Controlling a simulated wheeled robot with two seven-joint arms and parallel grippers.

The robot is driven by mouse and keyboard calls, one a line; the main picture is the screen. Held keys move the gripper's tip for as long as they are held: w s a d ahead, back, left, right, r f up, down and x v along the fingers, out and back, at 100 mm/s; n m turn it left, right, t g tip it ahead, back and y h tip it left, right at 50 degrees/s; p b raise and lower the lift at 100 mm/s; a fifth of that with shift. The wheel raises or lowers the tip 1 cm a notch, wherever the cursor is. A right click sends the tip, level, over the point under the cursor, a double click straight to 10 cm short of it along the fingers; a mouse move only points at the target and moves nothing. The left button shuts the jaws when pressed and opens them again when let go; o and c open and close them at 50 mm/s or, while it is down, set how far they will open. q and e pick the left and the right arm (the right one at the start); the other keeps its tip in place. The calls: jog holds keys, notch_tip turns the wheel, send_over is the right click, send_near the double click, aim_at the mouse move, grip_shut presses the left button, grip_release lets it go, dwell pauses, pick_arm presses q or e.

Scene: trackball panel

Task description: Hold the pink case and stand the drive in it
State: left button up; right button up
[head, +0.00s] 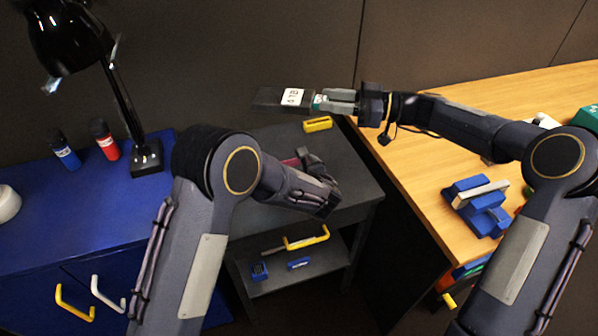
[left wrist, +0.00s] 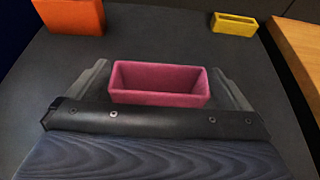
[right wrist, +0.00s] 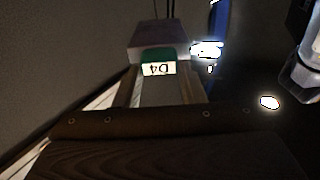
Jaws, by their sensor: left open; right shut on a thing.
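The pink case (left wrist: 160,98) is an open, empty rectangular box standing on the dark grey table. In the left wrist view it sits between the spread fingers of my left gripper (left wrist: 160,72), one at each end, with a gap visible beside it. In the head view only a sliver of the case (head: 291,162) shows beside my left gripper (head: 312,160); my arm hides the rest. My right gripper (head: 335,102) is shut on the dark drive (head: 268,98), held flat above the table's back. Its pale label and green end show in the right wrist view (right wrist: 158,55).
A yellow box (head: 318,124) stands behind the case, and an orange box (left wrist: 70,15) stands at back left. The wooden desk (head: 415,165) is at right, the blue cabinet with a lamp (head: 146,160) at left. A shelf (head: 300,275) lies below.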

pick_arm(q)
jog(key=shift+x, duration=0.85)
jog(key=c, duration=0.9)
jog(key=shift+c, duration=0.2)
jog(key=o, duration=0.9)
jog(key=shift+o, duration=0.2)
jog(key=shift+s, duration=0.1)
jog(key=v, duration=1.2)
